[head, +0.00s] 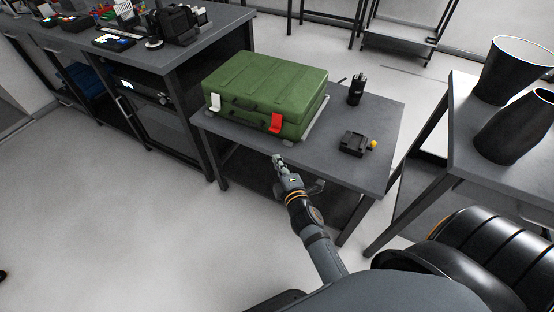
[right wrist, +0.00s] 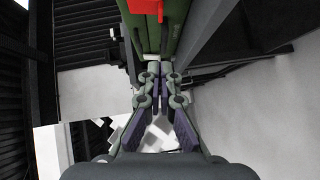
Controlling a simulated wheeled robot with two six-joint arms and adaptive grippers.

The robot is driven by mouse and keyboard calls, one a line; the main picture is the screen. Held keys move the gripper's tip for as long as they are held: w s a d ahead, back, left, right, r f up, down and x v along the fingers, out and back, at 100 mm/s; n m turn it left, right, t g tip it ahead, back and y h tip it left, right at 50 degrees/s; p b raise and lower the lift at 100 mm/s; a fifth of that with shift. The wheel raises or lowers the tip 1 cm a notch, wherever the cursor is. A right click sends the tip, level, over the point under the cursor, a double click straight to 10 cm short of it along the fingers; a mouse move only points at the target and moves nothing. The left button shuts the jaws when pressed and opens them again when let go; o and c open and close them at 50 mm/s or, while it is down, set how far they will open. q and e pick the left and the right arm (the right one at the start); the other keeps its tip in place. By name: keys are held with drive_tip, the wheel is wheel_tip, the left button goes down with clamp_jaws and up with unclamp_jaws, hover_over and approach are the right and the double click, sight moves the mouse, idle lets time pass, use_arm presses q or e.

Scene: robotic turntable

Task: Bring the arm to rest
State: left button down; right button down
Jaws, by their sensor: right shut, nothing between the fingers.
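My right gripper (head: 279,162) is in the head view, just in front of the grey table's front edge, below the green case. It is shut and empty. In the right wrist view its fingertips (right wrist: 153,68) meet near the middle, with the green case (right wrist: 176,20) and its red latch (right wrist: 146,8) beyond them. The gripper is apart from the case. My left gripper is not in either view.
The green case (head: 262,88) rests on the grey table (head: 318,153), with one white latch and one red latch. A black radio-like object (head: 356,90) and a small black device (head: 354,144) stand to its right. Another table (head: 500,170) holds dark vessels. Open floor lies left.

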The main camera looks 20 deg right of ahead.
idle(0.3)
drive_tip(key=s+d+f+m+g, duration=0.1)
drive_tip(key=s+f+m+g, duration=0.35)
drive_tip(key=f, duration=0.75)
drive_tip(key=s+f+m+g, duration=0.2)
drive_tip(key=s+f, duration=0.6)
drive_tip(key=f, duration=0.4)
drive_tip(key=s+d+f+m+g, duration=0.1)
drive_tip(key=s+f+m+g, duration=0.4)
drive_tip(key=f, duration=0.8)
drive_tip(key=s+d+f+m+g, duration=0.25)
drive_tip(key=s+f, duration=0.25)
drive_tip(key=s, duration=0.6)
drive_tip(key=s+d+f+m+g, duration=0.1)
drive_tip(key=s+d+f+g, duration=0.2)
drive_tip(key=s, duration=0.8)
wheel_tip(320, 180, up, 12)
drive_tip(key=t+p, duration=0.1)
drive_tip(key=p, duration=1.3)
drive_tip(key=shift+s+a+r+t+y, duration=0.25)
drive_tip(key=shift+s+a+t+y, duration=0.05)
drive_tip(key=shift+a, duration=0.15)
